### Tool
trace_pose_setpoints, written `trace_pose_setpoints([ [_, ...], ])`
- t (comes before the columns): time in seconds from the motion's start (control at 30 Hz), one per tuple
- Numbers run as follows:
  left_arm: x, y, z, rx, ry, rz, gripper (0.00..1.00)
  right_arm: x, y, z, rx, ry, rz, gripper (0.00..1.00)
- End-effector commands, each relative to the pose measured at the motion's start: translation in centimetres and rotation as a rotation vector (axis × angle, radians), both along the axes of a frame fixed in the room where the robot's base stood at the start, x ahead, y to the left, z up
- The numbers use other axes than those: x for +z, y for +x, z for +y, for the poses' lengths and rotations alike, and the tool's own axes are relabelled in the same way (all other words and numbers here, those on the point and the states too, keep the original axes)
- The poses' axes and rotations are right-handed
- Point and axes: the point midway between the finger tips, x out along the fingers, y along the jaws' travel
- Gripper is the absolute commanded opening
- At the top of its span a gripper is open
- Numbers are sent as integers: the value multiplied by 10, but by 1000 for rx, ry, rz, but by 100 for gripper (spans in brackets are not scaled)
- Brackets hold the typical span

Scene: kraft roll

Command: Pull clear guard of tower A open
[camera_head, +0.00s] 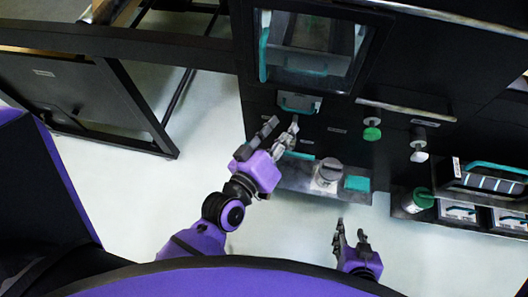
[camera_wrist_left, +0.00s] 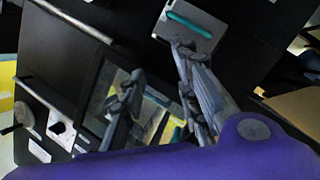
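A clear window-like guard (camera_head: 312,45) in a dark frame is on the black tower at the top centre of the head view, with a teal strip (camera_head: 264,48) on its left edge. I cannot read a tower label. Below it is a grey panel (camera_head: 313,104) with a teal handle, seen also as a grey panel (camera_wrist_left: 205,40) in the left wrist view. My left gripper (camera_head: 283,122) is just below that panel, fingers apart, holding nothing visible; it also shows in the left wrist view (camera_wrist_left: 155,78). My right gripper (camera_head: 350,236) is low, open and empty.
A grey shelf (camera_head: 290,178) with a round metal part (camera_head: 328,172) and a teal block (camera_head: 357,183) juts out right of my left gripper. Green and white knobs (camera_head: 372,133) are further right. A dark frame (camera_head: 110,105) stands left. Pale floor is free between.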

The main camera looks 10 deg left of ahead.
Motion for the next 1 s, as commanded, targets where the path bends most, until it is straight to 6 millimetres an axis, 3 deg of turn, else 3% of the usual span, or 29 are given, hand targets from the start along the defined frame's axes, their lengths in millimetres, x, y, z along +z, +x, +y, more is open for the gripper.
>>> trace_pose_setpoints([
  [0.3,-53,-24,26,-15,224,91,29,4,3,0,0,0,-7,40],
  [0.5,-76,-36,39,-25,321,133,29,5,4,0,0,0,-9,40],
  [1.0,-85,-42,45,-32,362,153,29,5,4,0,-1,0,-10,40],
])
